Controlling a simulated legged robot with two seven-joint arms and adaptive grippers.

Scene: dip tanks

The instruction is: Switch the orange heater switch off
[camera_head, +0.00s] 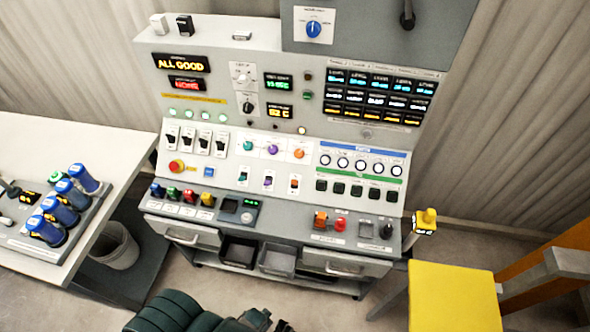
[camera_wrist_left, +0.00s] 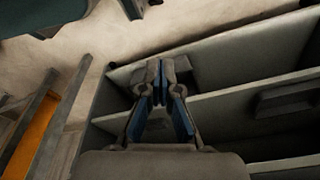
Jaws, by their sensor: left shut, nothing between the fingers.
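The console (camera_head: 330,150) stands ahead in the head view. A small orange switch (camera_head: 294,184) sits on its sloped panel, below an orange knob (camera_head: 299,153) and right of a purple switch (camera_head: 268,180). The labels are too small to read, and I cannot tell the small switch's position. My left gripper (camera_wrist_left: 158,72) is shut and empty in the left wrist view. My right gripper is not in view.
A red button (camera_head: 340,224) is beside the larger orange switch. A yellow chair (camera_head: 452,298) stands at right front. A white table (camera_head: 60,135) with blue-capped cylinders is at left. Grey shelf walls (camera_wrist_left: 215,55) lie close around my left gripper in the wrist view.

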